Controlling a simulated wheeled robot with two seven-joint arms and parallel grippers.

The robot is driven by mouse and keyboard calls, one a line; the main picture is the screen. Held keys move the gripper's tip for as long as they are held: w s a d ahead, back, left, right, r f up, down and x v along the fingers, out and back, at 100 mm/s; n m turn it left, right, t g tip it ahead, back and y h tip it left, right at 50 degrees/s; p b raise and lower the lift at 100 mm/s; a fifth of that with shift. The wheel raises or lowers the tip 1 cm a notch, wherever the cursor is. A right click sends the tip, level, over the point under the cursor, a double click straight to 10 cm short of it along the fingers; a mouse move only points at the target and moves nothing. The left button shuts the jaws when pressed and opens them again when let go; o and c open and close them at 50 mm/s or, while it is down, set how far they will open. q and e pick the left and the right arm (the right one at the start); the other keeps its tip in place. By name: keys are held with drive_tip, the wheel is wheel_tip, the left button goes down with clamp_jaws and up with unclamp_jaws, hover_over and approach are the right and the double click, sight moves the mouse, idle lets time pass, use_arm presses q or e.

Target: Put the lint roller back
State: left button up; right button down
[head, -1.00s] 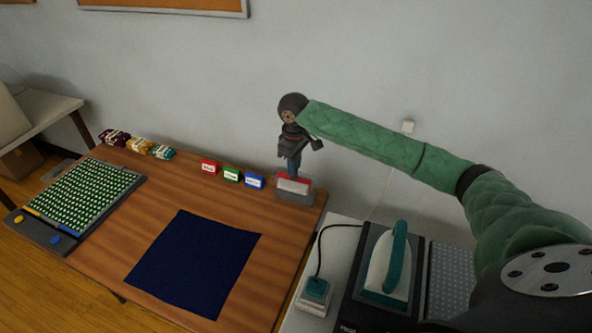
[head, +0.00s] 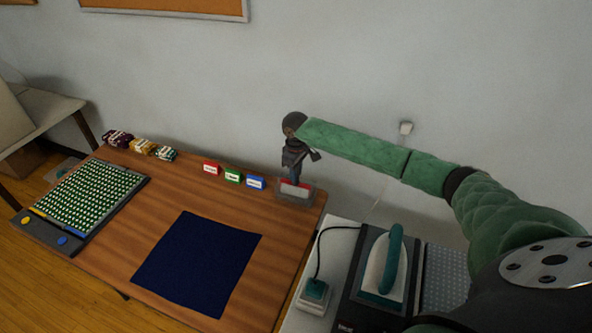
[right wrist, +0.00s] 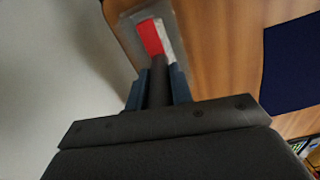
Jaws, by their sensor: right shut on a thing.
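The lint roller (head: 295,187) has a red and white roller head and a dark handle. My right gripper (head: 293,173) is shut on the handle from above. The right wrist view shows the handle between the blue fingers (right wrist: 157,85) and the red and white head (right wrist: 150,38) beyond them. The head is down at a grey tray-like holder (head: 298,200) at the table's back right corner and appears to lie within its walls. I cannot tell whether it touches the bottom. My left gripper is out of view.
Small red, green and blue labelled blocks (head: 232,174) stand left of the holder. A navy mat (head: 195,262) lies mid-table; a green gridded board (head: 90,198) is at left. An iron (head: 390,262) stands on a stand to the right. The wall is close behind.

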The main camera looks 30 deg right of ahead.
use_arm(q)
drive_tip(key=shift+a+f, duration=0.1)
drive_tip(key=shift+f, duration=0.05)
use_arm(e)
drive_tip(key=shift+f, duration=0.35)
drive_tip(key=c, duration=1.2)
unclamp_jaws()
drive_tip(key=shift+c, duration=0.2)
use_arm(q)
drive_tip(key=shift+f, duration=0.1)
use_arm(e)
drive_tip(key=shift+r, duration=0.2)
wheel_tip(320, 180, up, 11)
drive_tip(key=b, duration=0.4)
drive_tip(key=shift+r, duration=0.1)
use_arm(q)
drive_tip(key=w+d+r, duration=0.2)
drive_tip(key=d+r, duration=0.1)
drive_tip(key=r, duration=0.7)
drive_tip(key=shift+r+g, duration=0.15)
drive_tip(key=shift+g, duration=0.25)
use_arm(e)
drive_tip(key=shift+r, duration=0.6)
drive_tip(key=shift+f, duration=0.1)
